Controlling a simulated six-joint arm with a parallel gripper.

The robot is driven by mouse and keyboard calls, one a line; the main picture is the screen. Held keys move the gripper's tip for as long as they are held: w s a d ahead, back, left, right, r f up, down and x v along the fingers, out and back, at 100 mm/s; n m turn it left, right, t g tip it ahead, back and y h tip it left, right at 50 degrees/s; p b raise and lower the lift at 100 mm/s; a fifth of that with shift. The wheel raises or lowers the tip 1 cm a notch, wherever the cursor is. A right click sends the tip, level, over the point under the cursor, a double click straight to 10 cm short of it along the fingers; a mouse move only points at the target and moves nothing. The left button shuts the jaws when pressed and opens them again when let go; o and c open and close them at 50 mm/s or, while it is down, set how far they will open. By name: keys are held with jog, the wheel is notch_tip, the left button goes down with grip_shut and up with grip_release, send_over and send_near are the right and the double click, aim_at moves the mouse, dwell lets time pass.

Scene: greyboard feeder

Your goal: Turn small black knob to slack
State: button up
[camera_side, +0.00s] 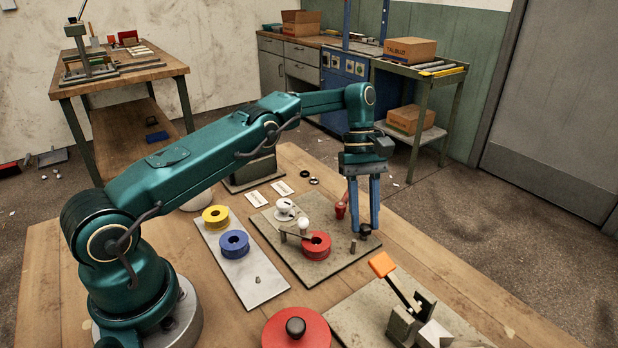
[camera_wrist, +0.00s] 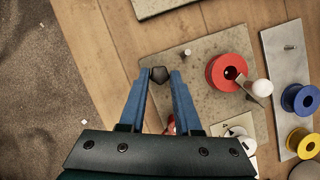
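The small black knob (camera_wrist: 159,74) sits near the edge of the grey board (camera_wrist: 200,65). In the side view the knob (camera_side: 365,230) is at the board's right edge, low between my finger ends. My gripper (camera_side: 363,227) points down over it with its two blue fingers apart. In the wrist view my gripper (camera_wrist: 159,78) has one fingertip on each side of the knob, with a thin gap showing; I cannot tell whether either finger touches it. The knob's pointer and any slack marking cannot be made out.
On the board are a red spool (camera_side: 316,245), a lever with a white ball (camera_side: 303,226), a white dial (camera_side: 285,209), a red knob (camera_side: 340,211) and a small metal pin (camera_side: 352,246). A plate with yellow (camera_side: 215,216) and blue (camera_side: 234,243) spools lies left. An orange-handled lever (camera_side: 382,264) stands in front.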

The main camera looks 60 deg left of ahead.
jog(key=o, duration=0.3)
jog(key=shift+n+t, duration=0.3)
jog(key=shift+n, duration=0.3)
